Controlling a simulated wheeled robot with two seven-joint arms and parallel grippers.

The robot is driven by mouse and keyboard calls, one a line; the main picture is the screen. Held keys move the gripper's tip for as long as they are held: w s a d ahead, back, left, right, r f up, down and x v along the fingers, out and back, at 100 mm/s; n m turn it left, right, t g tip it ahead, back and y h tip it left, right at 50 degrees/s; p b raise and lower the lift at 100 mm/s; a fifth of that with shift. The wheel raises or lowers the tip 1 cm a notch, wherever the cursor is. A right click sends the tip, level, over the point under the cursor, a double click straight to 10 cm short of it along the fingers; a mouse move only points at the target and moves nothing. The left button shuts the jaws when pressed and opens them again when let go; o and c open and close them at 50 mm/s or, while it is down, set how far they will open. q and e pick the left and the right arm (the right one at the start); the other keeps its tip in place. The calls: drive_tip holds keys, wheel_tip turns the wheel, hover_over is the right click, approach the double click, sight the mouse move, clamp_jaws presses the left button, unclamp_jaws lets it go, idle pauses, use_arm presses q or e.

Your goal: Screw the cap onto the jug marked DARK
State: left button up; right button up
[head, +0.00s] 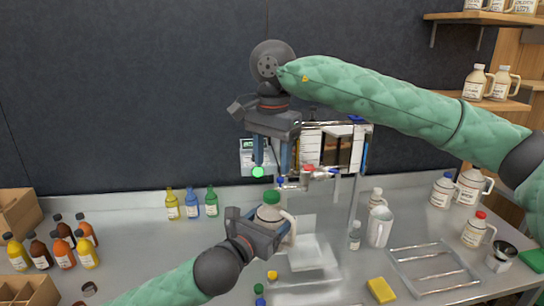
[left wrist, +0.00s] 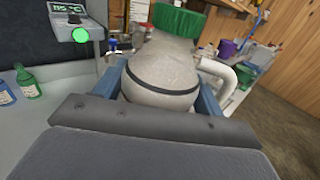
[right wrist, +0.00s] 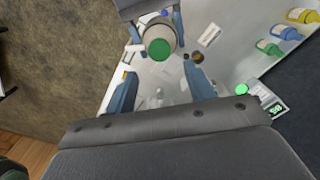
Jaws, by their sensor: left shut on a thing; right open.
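A beige jug (head: 268,214) with a white handle is held above the counter, about upright. A green cap (head: 272,197) sits on its mouth; how tight it is I cannot tell. No DARK marking is readable. My left gripper (head: 278,236) is shut on the jug body (left wrist: 165,75), with one finger on each side in the left wrist view. My right gripper (head: 271,172) is open and empty, pointing down above the cap. In the right wrist view the cap (right wrist: 158,48) shows beyond the fingers of my right gripper (right wrist: 160,92), apart from them.
The metal evaporator (head: 340,150) stands behind and right of the jug. A wire rack (head: 435,270), a yellow sponge (head: 381,290), a white pitcher (head: 379,227) and several jugs are to the right. Small coloured bottles (head: 191,204) stand at the back left.

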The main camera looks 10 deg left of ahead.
sight(272, 194)
drive_tip(key=shift+f, duration=3.95)
drive_tip(key=c, duration=1)
